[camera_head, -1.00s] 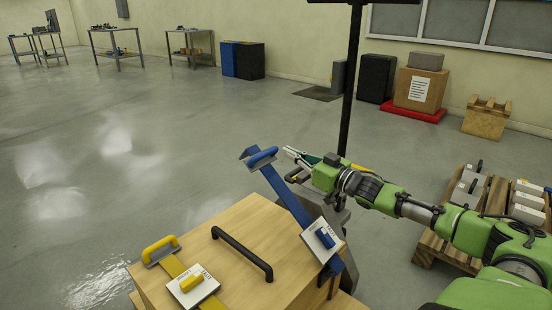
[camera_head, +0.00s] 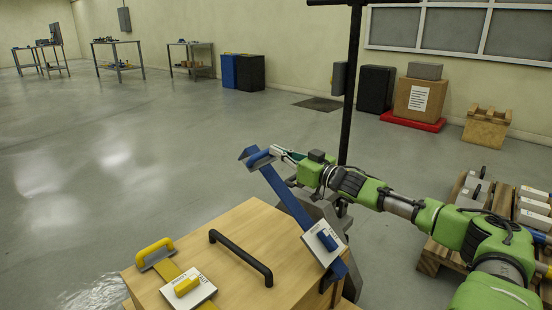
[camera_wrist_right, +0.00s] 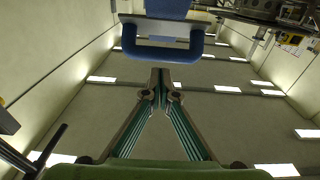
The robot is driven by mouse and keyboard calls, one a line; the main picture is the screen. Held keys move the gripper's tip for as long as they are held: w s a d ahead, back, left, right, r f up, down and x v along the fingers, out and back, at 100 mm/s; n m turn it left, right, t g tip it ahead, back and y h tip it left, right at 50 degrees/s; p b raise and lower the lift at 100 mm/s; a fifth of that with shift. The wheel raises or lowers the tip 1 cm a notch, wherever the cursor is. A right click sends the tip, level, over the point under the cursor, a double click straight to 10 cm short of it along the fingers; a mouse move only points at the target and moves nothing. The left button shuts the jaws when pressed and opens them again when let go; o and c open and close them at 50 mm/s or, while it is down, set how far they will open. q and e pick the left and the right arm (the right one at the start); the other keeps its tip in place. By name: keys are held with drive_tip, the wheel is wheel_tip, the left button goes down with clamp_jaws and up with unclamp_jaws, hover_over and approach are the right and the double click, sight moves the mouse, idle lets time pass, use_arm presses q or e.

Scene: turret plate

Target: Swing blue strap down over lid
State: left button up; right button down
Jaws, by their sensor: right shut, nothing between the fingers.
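The blue strap (camera_head: 285,193) stands raised and slanted at the right side of the wooden box, its blue handle (camera_head: 259,160) at the upper end. Its lower end is at a white label plate with a blue knob (camera_head: 326,241) at the lid's right edge. The box lid (camera_head: 225,262) is wooden with a black bar handle (camera_head: 240,256). My right gripper (camera_head: 275,152) is shut and empty, its tips beside the blue handle. In the right wrist view the handle (camera_wrist_right: 163,53) shows just past the closed fingertips (camera_wrist_right: 160,72); I cannot tell whether they touch. My left gripper is out of view.
A yellow strap (camera_head: 165,271) with a yellow handle lies on the lid's left part. A black post (camera_head: 350,95) rises behind my right gripper. A pallet with grey blocks (camera_head: 440,240) stands at the right. The floor left of the box is clear.

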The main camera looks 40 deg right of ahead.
drive_tip(key=shift+w+f, duration=0.3)
drive_tip(key=shift+w, duration=0.15)
drive_tip(key=shift+w+f, duration=0.1)
idle(0.4)
